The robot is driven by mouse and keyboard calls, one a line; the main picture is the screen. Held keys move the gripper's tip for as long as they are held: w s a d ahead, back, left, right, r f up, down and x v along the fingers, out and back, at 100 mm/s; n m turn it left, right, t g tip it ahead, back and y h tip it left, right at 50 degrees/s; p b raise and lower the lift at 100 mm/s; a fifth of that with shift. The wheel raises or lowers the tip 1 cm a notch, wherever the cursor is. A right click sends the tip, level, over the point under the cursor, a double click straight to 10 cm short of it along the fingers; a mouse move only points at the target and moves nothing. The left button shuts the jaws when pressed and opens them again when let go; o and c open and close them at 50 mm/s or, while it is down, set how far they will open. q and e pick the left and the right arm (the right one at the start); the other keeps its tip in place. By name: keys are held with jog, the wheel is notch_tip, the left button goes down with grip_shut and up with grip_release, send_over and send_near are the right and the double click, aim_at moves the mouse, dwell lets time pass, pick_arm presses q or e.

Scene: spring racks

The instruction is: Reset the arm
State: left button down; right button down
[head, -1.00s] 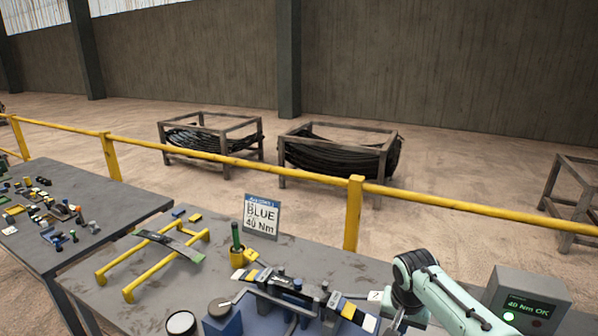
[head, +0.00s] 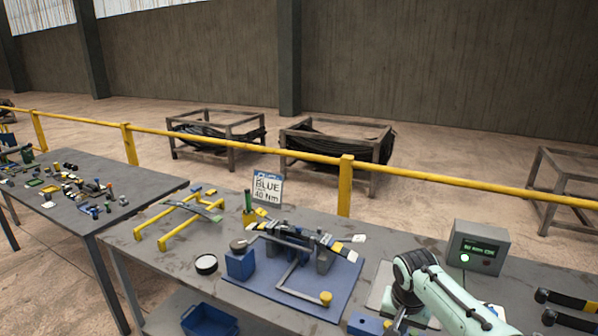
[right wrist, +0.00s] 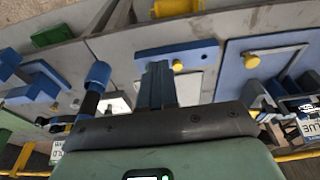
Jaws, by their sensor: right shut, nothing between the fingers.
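My right arm (head: 440,291) comes in at the lower right of the head view, pale green with dark joints, bent over the near part of the bench. Its gripper is not clearly seen there. In the right wrist view my right gripper (right wrist: 157,82) shows its dark fingers together, with nothing between them. Bench surface and blue fixtures lie beyond the fingertips, apart from them as far as I can tell. My left gripper is not in view.
A blue mat (head: 335,303) holds a clamped spring fixture and a yellow-knobbed lever (head: 325,298). A control box (head: 477,250) with a green light stands behind my arm. A "BLUE 40 Nm" sign (head: 267,188) and yellow rack (head: 178,243) stand left. Black-handled tools (head: 567,300) lie right.

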jog(key=s+a+f+n+g+y, duration=0.1)
jog(key=s+a+f, duration=0.1)
jog(key=f, duration=0.7)
jog(key=s+a+f+n+y, duration=0.1)
jog(key=s+a+f, duration=0.1)
jog(key=f, duration=0.7)
jog(key=s+a+f+g+y, duration=0.1)
jog(key=s+a+f, duration=0.1)
jog(key=f, duration=0.8)
jog(key=s+a+f, duration=0.1)
jog(key=s+f, duration=0.3)
jog(key=s, duration=0.4)
jog(key=s+a+f+y, duration=0.1)
jog(key=s+f, duration=0.4)
jog(key=s, duration=0.4)
jog(key=s+a+f, duration=0.2)
jog(key=s+f, duration=0.3)
jog(key=s, duration=0.3)
jog(key=shift+s+f+m+g+y, duration=0.2)
jog(key=shift+s+m+g+y, duration=0.1)
jog(key=shift+s+m+y, duration=0.1)
jog(key=shift+a, duration=0.1)
